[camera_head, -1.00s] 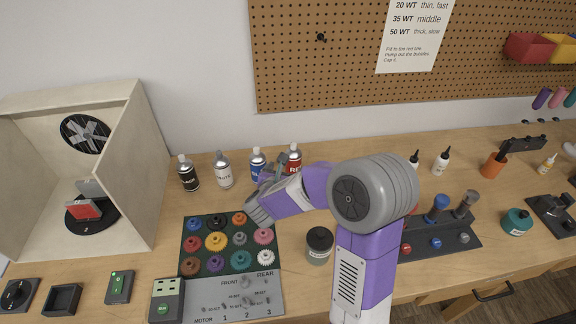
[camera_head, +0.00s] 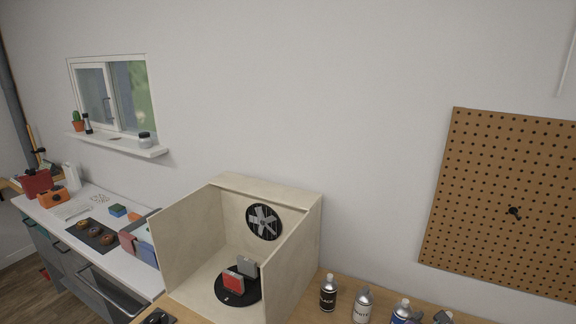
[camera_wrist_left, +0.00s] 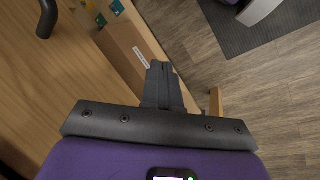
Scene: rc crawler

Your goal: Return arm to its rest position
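My left gripper (camera_wrist_left: 163,85) shows in the left wrist view. Its dark fingers are together with nothing seen between them, over the wooden bench edge and the floor. It is not in the head view. My right gripper is not in view in the head view, where at most a small grey shape by the cans (camera_head: 328,292) shows at the bottom edge; I cannot tell what that shape is.
A wooden booth (camera_head: 312,235) with a fan and a red and a grey panel on a black disc stands at the bench's left end. A white counter (camera_head: 110,262) lies further left. A pegboard (camera_head: 505,200) hangs right. Wood floor (camera_wrist_left: 270,100) shows beside the bench.

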